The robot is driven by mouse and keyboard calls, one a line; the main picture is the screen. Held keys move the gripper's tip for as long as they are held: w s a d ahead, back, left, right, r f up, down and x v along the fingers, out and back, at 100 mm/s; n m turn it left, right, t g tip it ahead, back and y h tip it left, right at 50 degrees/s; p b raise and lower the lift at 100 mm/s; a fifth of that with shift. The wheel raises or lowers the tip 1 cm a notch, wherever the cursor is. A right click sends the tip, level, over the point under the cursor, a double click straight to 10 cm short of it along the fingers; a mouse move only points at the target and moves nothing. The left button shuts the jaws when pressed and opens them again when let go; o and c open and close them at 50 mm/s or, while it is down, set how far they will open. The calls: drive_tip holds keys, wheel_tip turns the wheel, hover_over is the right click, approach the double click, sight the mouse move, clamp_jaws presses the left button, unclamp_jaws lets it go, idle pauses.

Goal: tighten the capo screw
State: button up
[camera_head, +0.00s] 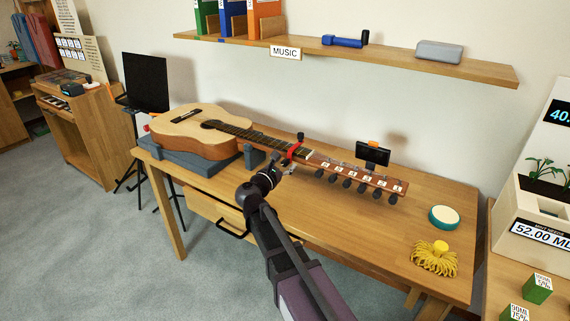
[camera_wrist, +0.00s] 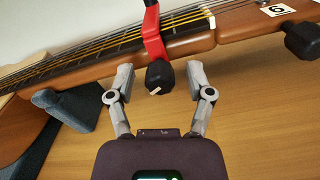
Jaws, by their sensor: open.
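The guitar (camera_head: 190,131) lies on the table with its neck pointing right; its neck also crosses the top of the wrist view (camera_wrist: 90,62). A red capo (camera_head: 294,151) is around the neck near the headstock; its red frame also shows in the wrist view (camera_wrist: 154,42). The capo screw (camera_wrist: 160,76) is a black knob with a pale mark, on the near underside of the neck. My gripper (camera_wrist: 158,80) is open, with one finger on each side of the screw. Gaps show between the fingers and the knob. In the head view my gripper (camera_head: 280,168) is just in front of the capo.
Grey supports (camera_head: 210,164) hold the guitar body and neck. A small dark tuner (camera_head: 372,155) is by the headstock, with black tuning pegs below it. A teal-rimmed round tin (camera_head: 444,217) and a yellow bundle (camera_head: 435,258) lie at the right. The table's front middle is clear.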

drive_tip(key=shift+w, duration=0.1)
clamp_jaws()
drive_tip(key=shift+m, duration=0.5)
drive_tip(key=m, duration=0.4)
drive_tip(key=shift+m, duration=0.3)
drive_tip(key=m, duration=1.2)
drive_tip(key=shift+m, duration=0.4)
drive_tip(key=m, duration=0.5)
drive_tip(key=shift+m, duration=0.3)
